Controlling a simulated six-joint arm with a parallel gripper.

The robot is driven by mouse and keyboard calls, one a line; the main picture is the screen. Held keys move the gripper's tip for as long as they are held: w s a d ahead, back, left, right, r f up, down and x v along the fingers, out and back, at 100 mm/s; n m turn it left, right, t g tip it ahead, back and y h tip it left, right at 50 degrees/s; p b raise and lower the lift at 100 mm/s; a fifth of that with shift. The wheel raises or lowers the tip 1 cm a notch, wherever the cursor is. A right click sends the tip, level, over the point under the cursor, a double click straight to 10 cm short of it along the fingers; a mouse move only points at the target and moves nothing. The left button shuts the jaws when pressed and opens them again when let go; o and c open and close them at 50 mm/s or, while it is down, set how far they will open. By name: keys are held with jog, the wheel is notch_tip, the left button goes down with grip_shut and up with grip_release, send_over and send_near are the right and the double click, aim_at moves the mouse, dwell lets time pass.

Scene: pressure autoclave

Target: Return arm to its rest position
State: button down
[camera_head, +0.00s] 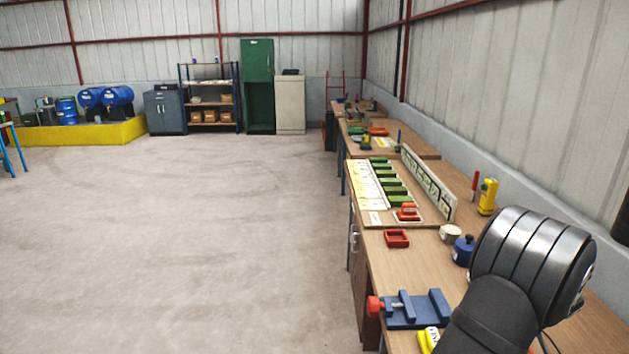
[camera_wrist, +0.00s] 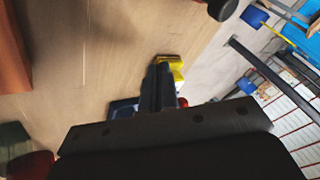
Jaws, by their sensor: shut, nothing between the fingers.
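My arm reaches over the workbench (camera_head: 430,268) at the lower right of the head view, where its dark links cover part of the bench top. My gripper is outside the head view. In the wrist view, my gripper (camera_wrist: 162,68) has its dark fingers together, with nothing seen between them. A yellow item (camera_wrist: 174,64) shows just beyond the fingertips; I cannot tell the distance between them. Part of a blue item (camera_wrist: 124,108) shows behind the left side of the fingers. No autoclave can be made out in either view.
On the bench stand a blue vise (camera_head: 412,310), a red tray (camera_head: 397,238), a blue pot (camera_head: 463,251), a white cup (camera_head: 450,233) and a yellow device (camera_head: 488,197). A panelled wall (camera_head: 550,110) runs along the right.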

jog(key=d+m+t, duration=0.1)
jog(key=d+m, duration=0.1)
jog(key=w+d+m+t+h, duration=0.1)
jog(key=m, duration=0.1)
jog(key=w+d+m+t, duration=0.1)
jog(key=d+m+t, duration=0.1)
jog(key=m, duration=0.1)
jog(key=shift+w+d+h, duration=0.15)
jog(key=shift+d+h, duration=0.2)
jog(key=shift+h, duration=0.05)
jog(key=shift+d+m+t+h, duration=0.45)
jog(key=shift+d+m, duration=0.3)
jog(key=shift+m, duration=0.25)
jog(key=c, duration=2.1)
grip_release()
